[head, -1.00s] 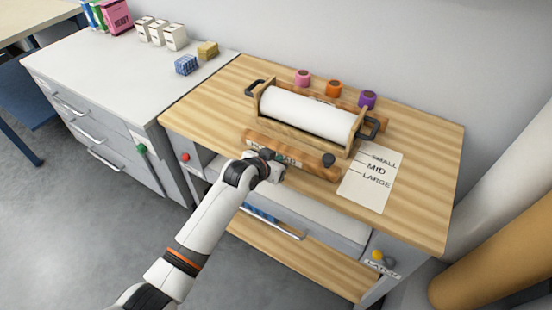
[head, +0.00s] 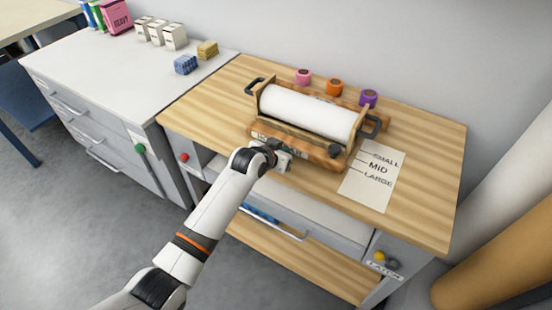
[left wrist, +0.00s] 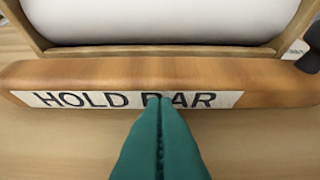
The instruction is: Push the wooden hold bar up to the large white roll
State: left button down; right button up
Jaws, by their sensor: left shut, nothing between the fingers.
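The wooden hold bar (head: 308,149) lies along the front of the roll's wooden frame on the workbench. In the left wrist view the bar (left wrist: 270,84) shows its "HOLD BAR" label, and its back edge is close against or touching the frame's front rail. The large white roll (head: 308,112) sits in the frame; it also shows in the left wrist view (left wrist: 160,20). My left gripper (head: 277,146) is shut and empty, its teal fingertips (left wrist: 159,100) at the bar's front face, over the label. My right gripper is not in view.
A dark knob (head: 334,151) stands at the bar's right end. A size card (head: 371,178) lies to the right. Pink, orange and purple small rolls (head: 335,87) stand behind the frame. The bench top at left (head: 210,105) is clear.

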aim_at(288, 143)
pick_arm(q)
jog(key=shift+w+d+b, duration=0.8)
jog(key=shift+w+b, duration=0.15)
jog(key=shift+w, duration=0.2)
jog(key=shift+w+d+b, duration=0.85)
jog(key=shift+w+b, duration=0.3)
jog(key=shift+b, duration=0.3)
jog(key=shift+w+d+b, duration=0.8)
jog(key=shift+w+b, duration=0.35)
jog(key=shift+b, duration=0.3)
jog(key=shift+s+a+r+p, duration=0.15)
jog(key=shift+s+r+p, duration=0.15)
jog(key=shift+p, duration=0.55)
jog(key=p+v, duration=0.5)
jog(key=p, duration=0.3)
jog(key=shift+s+a+f, duration=0.1)
jog(key=shift+a+f, duration=0.05)
jog(key=shift+f, duration=0.1)
